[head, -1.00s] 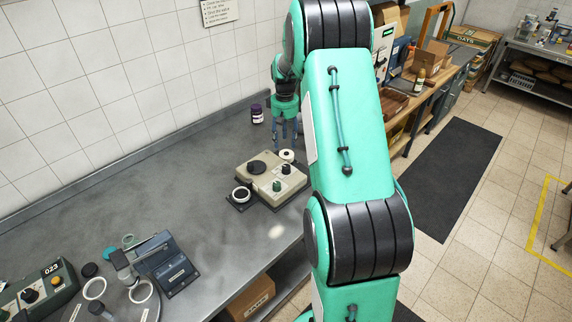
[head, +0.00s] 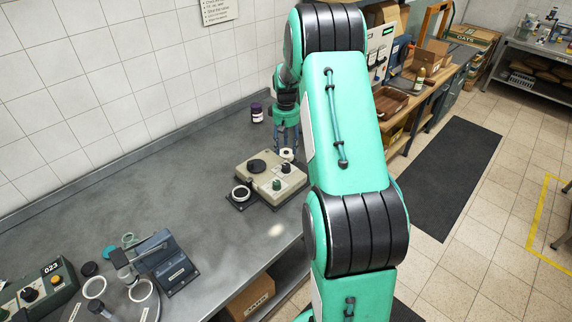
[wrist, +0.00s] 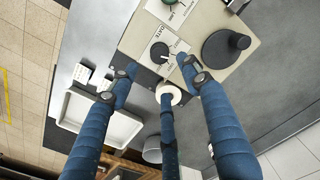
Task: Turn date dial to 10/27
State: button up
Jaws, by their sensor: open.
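The beige date machine (head: 254,181) stands on the grey counter and also fills the top of the wrist view (wrist: 205,22). Its date dial is a black knob on a white plate, right of centre in the head view (head: 286,169) and upper middle in the wrist view (wrist: 158,51). Its printing is too small to read as a setting. My gripper (head: 288,146) is open and empty. In the wrist view its blue fingers (wrist: 159,73) reach toward the dial, two tips on either side of its lower edge, apparently apart from the knob.
A white roll (wrist: 170,95) sits at the machine's edge, close by my third finger. A black crank disc (wrist: 225,48) and a green knob (head: 277,185) flank the dial. A dark jar (head: 257,113) stands behind. A white tray (wrist: 101,130) lies beside the machine.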

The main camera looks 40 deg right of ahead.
aim_at(286, 165)
notch_tip(286, 165, down, 10)
jog(key=shift+b, duration=0.35)
jog(key=c, duration=1.1)
